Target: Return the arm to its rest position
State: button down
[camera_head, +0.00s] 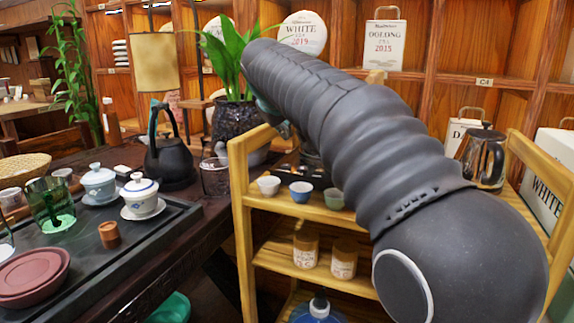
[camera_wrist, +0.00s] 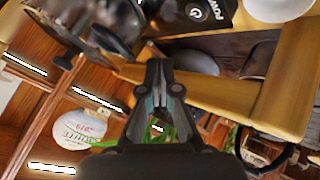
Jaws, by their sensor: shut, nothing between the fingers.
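My arm, covered in a dark ribbed sleeve, reaches across the head view from the lower right up to the plant. Its far end is bent over above the left end of the wooden cart (camera_head: 241,190). My gripper (camera_wrist: 158,68) shows in the wrist view with its fingers together and nothing between them. The cart's wooden edge (camera_wrist: 215,95) lies behind the fingertips in that view; I cannot tell whether they touch it. In the head view the arm hides most of the gripper.
Small cups (camera_head: 301,191) and a steel pitcher (camera_head: 484,155) stand on the cart. Left is a dark table with a tea tray (camera_head: 165,225), lidded bowls and a black kettle (camera_head: 170,160). A potted plant (camera_head: 235,122) stands close behind the arm. Shelves line the back.

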dwell(0.3)
jog(key=s+d+f+m+g, duration=0.1)
jog(key=s+d+f+m, duration=0.1)
jog(key=s+d+f, duration=0.35)
jog(key=s+d+f+m+g, duration=0.1)
jog(key=s+d+f, duration=0.2)
jog(key=s+d, duration=0.55)
jog(key=s+d+f+m+g, duration=0.15)
jog(key=s+d+f, duration=0.3)
jog(key=s, duration=0.65)
jog(key=s+d+f+m+y, duration=0.1)
jog(key=s+f+m, duration=0.2)
jog(key=s+f, duration=0.9)
jog(key=shift+d, duration=0.15)
